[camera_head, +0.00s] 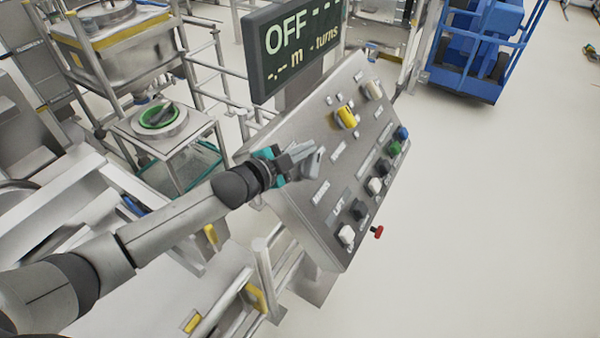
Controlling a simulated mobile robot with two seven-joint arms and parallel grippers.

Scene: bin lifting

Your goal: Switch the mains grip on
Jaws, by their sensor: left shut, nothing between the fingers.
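The sloped grey control panel (287,203) stands in the middle of the view. My left gripper (302,158) is shut and empty at its left part, just above a label that seems to read MAINS (321,191). A grey grip (314,163) shows at the fingertips; the gripper partly hides it, and I cannot tell whether they touch or which way it is turned. The dark display (300,47) above the panel reads OFF, with dashes and the word turns. My right gripper is not in view.
The panel also bears a yellow grip (346,117), a pale grip (372,90), several coloured buttons and a red knob (378,232) at its lower edge. A blue cart (478,45) stands at the back right. Metal frames stand left.

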